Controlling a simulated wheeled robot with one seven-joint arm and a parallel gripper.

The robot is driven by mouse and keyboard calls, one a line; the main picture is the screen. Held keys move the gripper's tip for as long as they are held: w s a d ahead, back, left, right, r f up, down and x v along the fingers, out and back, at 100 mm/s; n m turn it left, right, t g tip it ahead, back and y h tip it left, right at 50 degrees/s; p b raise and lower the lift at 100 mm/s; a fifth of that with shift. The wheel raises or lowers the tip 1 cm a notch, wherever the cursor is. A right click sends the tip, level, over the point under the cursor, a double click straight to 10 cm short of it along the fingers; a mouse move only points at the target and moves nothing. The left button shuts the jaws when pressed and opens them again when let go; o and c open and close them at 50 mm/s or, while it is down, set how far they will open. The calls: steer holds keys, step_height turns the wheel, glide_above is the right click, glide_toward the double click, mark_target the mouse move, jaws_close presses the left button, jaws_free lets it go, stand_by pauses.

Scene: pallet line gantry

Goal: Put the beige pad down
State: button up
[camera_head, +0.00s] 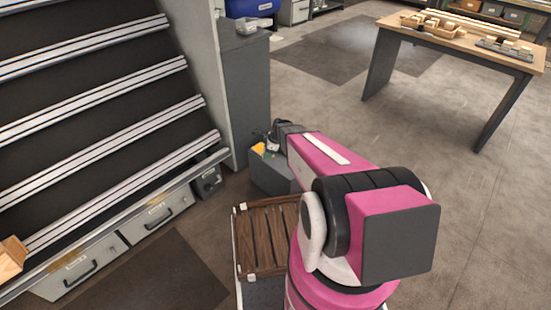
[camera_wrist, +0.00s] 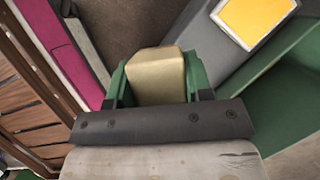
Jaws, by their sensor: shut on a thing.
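The beige pad (camera_wrist: 155,78) shows in the wrist view, held between the green fingers of my gripper (camera_wrist: 156,82). The gripper is shut on it. A dark grey bar crosses just below the pad in that view and hides its lower end. In the head view my arm reaches away to the grey box, and the pad cannot be made out there. I cannot tell whether the pad touches anything beneath it.
A grey box (camera_head: 270,177) with a yellow panel (camera_head: 258,149) stands by the grey cabinet (camera_head: 246,95). A brown slatted pallet (camera_head: 262,235) lies nearer. A wooden table (camera_head: 455,43) with small parts stands back right. Open floor lies between.

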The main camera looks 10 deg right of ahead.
glide_above(273, 161)
steer(key=d, duration=0.1)
step_height(273, 161, down, 3)
steer(key=shift+s+d+f, duration=0.1)
steer(key=shift+d+f, duration=0.05)
steer(key=shift+f, duration=1.8)
steer(key=shift+f, duration=0.1)
steer(key=o, duration=1)
steer(key=v, duration=1.1)
steer(key=s+a+r+n+h, duration=0.3)
steer(key=s+r+n+h, duration=0.1)
steer(key=s+r+n, duration=1.3)
steer(key=s+n, duration=0.2)
steer(key=s, duration=0.1)
steer(key=shift+s+a+n+g+h, duration=0.2)
steer(key=shift+s+n+g+h, duration=0.1)
steer(key=shift+s+n+g, duration=0.1)
